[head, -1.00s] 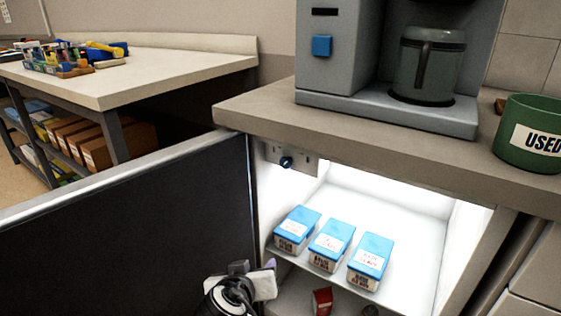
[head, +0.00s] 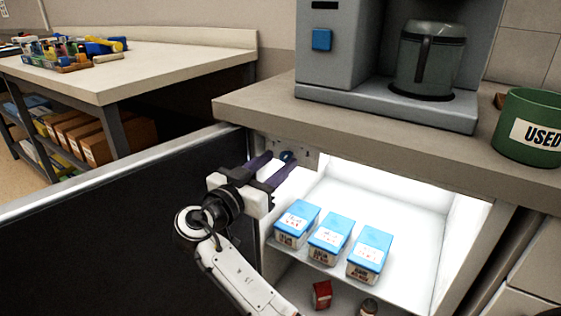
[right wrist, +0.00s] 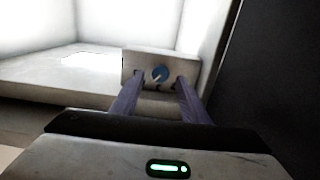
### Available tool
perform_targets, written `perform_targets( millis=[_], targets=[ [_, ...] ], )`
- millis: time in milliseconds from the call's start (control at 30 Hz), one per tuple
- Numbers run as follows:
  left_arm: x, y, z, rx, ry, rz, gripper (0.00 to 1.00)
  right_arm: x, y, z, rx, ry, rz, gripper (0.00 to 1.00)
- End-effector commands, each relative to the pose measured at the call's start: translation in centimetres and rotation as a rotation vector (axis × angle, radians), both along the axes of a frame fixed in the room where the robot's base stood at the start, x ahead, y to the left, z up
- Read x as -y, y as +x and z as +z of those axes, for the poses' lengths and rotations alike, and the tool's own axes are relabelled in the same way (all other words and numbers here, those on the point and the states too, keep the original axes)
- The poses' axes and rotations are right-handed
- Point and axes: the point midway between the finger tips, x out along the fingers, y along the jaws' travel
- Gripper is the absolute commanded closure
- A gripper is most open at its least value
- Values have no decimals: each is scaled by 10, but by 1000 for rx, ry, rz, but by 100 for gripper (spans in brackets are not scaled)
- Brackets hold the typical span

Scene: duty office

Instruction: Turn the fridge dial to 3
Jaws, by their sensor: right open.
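In the right wrist view the dial (right wrist: 160,74) shows a pale pointer mark; the numbers are too small to read. My right gripper (head: 277,169) is open, its two purple fingers pointing at the plate. In the right wrist view the fingertips (right wrist: 160,82) lie on either side of the dial, with gaps between them and it. Whether they reach its depth is unclear. My left gripper is not in view.
The open fridge door (head: 110,235) stands close on the left of my right arm. Several blue-topped cartons (head: 331,238) sit on the fridge shelf below the dial. The counter (head: 260,112) overhangs above, bearing a coffee machine (head: 385,105) and a green bin (head: 530,135).

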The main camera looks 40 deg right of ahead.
Motion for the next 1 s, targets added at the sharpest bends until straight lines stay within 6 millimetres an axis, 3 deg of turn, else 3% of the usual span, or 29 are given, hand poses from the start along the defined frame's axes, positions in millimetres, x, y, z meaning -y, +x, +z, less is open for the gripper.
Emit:
perform_targets(
  millis=[200,500,733,1000],
  targets=[
    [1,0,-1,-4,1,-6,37,19,8,-1,-1,1,1,59],
    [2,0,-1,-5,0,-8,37,20,9,-1,-2,1,1,59],
    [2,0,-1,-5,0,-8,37,20,9,-1,-2,1,1,98],
    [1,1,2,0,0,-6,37,20,9,0,-24,-8,1,99]
  ],
)
